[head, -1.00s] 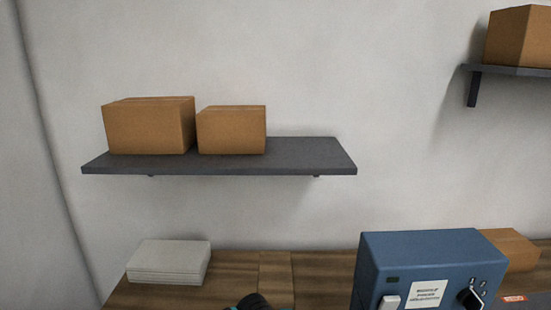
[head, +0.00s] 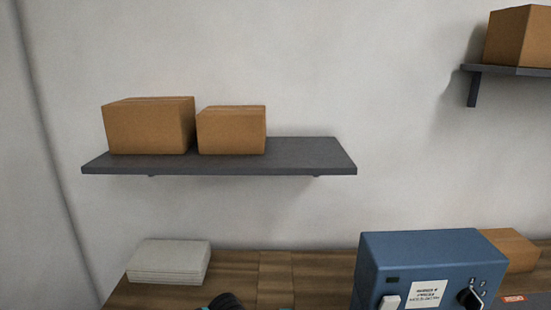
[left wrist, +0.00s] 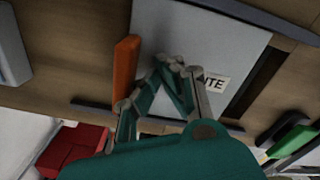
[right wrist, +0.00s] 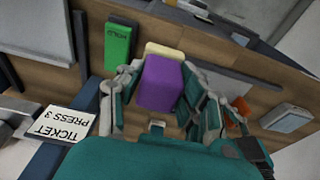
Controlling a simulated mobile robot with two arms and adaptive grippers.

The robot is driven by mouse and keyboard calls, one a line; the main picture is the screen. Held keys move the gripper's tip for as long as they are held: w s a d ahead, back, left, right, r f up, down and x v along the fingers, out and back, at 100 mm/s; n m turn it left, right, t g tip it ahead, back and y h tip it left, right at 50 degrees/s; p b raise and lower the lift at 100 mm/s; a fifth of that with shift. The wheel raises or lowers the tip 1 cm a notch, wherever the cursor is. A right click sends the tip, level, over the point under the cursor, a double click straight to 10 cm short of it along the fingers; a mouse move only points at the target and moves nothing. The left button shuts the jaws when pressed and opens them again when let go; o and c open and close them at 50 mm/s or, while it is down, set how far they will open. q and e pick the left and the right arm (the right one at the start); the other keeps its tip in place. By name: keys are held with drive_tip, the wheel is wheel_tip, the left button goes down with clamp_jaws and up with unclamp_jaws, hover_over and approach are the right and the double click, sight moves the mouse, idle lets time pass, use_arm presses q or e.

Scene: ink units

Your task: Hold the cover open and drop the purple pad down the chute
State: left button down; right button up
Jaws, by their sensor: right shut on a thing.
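In the right wrist view my right gripper (right wrist: 160,85) is shut on a purple pad (right wrist: 160,82), which has a cream end (right wrist: 164,50). The pad is held above the wooden table. In the left wrist view my left gripper (left wrist: 172,66) has its fingertips close together and nothing visible between them. It is over a light grey panel (left wrist: 210,40) with a partly hidden label ending in "ITE" (left wrist: 213,82). An orange bar (left wrist: 126,66) stands beside the panel's edge. I cannot tell whether the fingers touch the panel. The chute opening is not clearly seen.
A green block marked HOLD (right wrist: 118,45) and a card reading "TICKET PRESS 3" (right wrist: 58,124) lie near the right gripper. A red block (left wrist: 75,146) is in the left wrist view. The head view shows a blue machine (head: 430,255), a paper stack (head: 168,262) and a shelf (head: 300,158) with boxes.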

use_arm(q)
drive_tip(key=shift+a, duration=3.2)
use_arm(e)
drive_tip(key=w+a+f, duration=0.1)
drive_tip(key=w+a, duration=0.7)
drive_tip(key=w, duration=0.2)
drive_tip(key=shift+d, duration=0.1)
drive_tip(key=shift+s+d+f, duration=0.1)
drive_tip(key=shift+s+f, duration=0.1)
drive_tip(key=shift+f, duration=0.55)
drive_tip(key=shift+s+d+f, duration=0.1)
drive_tip(key=shift+s+f, duration=0.05)
drive_tip(key=shift+f, duration=0.6)
drive_tip(key=shift+s+d+f, duration=0.1)
drive_tip(key=shift+s+f, duration=0.1)
drive_tip(key=shift+f, duration=0.55)
drive_tip(key=o, duration=1.9)
drive_tip(key=shift+o, duration=0.3)
wheel_tip(320, 180, up, 7)
